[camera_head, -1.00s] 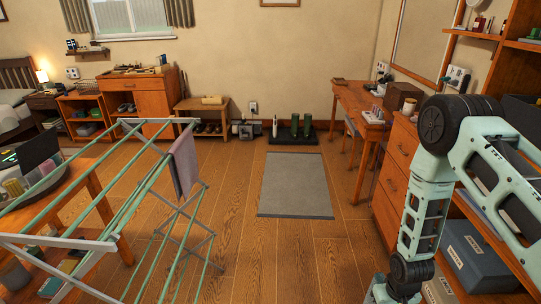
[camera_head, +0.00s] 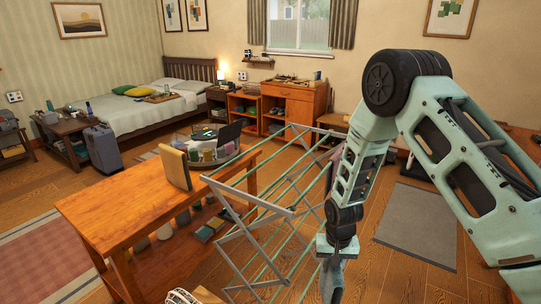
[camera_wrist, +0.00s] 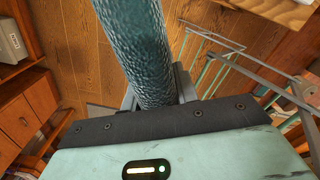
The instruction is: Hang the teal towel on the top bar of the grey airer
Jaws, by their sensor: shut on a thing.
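The teal towel (camera_wrist: 140,50) shows in the wrist view as a thick textured roll, and my gripper (camera_wrist: 156,98) is shut on it. The towel extends away from the jaws to the top of the picture. The grey airer (camera_head: 228,204), with green bars, stands at the centre of the head view, left of and partly behind my arm. It also shows at the right of the wrist view (camera_wrist: 262,76), apart from the towel. A mauve cloth hangs at its far end, mostly hidden.
A wooden table (camera_head: 110,216) stands close to the airer's left, with a tan upright board (camera_head: 175,168) and a tray of items.

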